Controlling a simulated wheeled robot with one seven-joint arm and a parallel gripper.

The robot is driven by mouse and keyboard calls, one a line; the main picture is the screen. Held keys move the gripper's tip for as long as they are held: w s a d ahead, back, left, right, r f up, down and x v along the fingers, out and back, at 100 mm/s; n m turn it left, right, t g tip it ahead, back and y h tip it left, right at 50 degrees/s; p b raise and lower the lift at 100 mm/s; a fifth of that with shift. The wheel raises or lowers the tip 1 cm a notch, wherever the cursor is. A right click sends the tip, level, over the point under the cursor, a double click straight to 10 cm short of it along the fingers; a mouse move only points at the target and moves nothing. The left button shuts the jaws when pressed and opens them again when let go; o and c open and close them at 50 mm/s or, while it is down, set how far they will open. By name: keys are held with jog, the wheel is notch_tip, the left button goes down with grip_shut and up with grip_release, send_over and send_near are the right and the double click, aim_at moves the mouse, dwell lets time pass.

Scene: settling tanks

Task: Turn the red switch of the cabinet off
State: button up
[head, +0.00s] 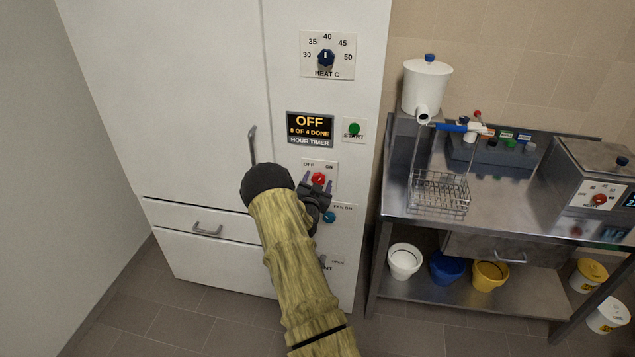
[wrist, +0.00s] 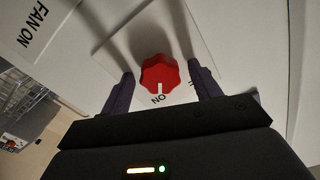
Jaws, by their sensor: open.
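The white cabinet (head: 190,100) stands ahead of me, with a control panel down its right side. The red switch (head: 318,178) is a round knob on a small plate marked OFF at left and ON at right. In the wrist view the red switch (wrist: 158,72) has its white pointer mark toward the ON label. My gripper (head: 318,184) is open at the switch. In the wrist view my gripper (wrist: 160,75) has one dark finger on each side of the knob, with a visible gap on both sides.
A blue FAN ON button (head: 329,216) sits just below. A steel bench (head: 400,210) with a wire basket (head: 440,193) stands to the right.

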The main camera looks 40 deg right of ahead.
jog(key=c, duration=1)
